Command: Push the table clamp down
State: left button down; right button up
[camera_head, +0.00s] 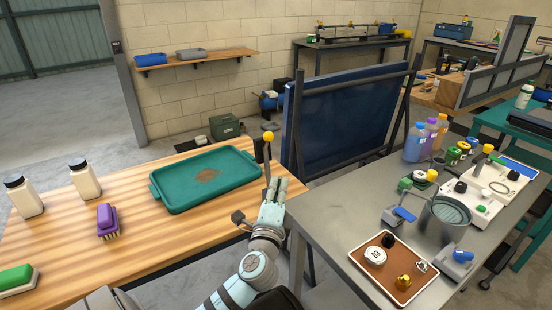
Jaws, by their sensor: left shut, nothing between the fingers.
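The table clamp's lever with a yellow ball knob (268,136) stands upright at the right end of the wooden table. A dark part is beside it, and its lower part is hidden behind my gripper. My left gripper (278,186) is shut and empty, pointing up and away over the table's right edge, just in front of and below the knob. I cannot tell whether it touches the lever. A small dark grey block (238,216) shows just left of my wrist; I cannot tell whether it belongs to the clamp. My right gripper is not in view.
A teal tray (160,200) lies left of the clamp. A purple brush (107,220), two white bottles (84,180) and a green brush (16,279) are further left. A grey table (330,222) with bottles and fixtures stands right, a dark blue panel (345,115) behind.

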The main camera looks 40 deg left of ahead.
pick_arm(q)
jog(key=s+a+x, duration=0.1)
jog(key=a+x, duration=0.1)
jog(key=x, duration=1.1)
jog(key=shift+s+a+r+b, duration=0.15)
jog(key=shift+s+a+b, duration=0.15)
jog(key=shift+b, duration=0.1)
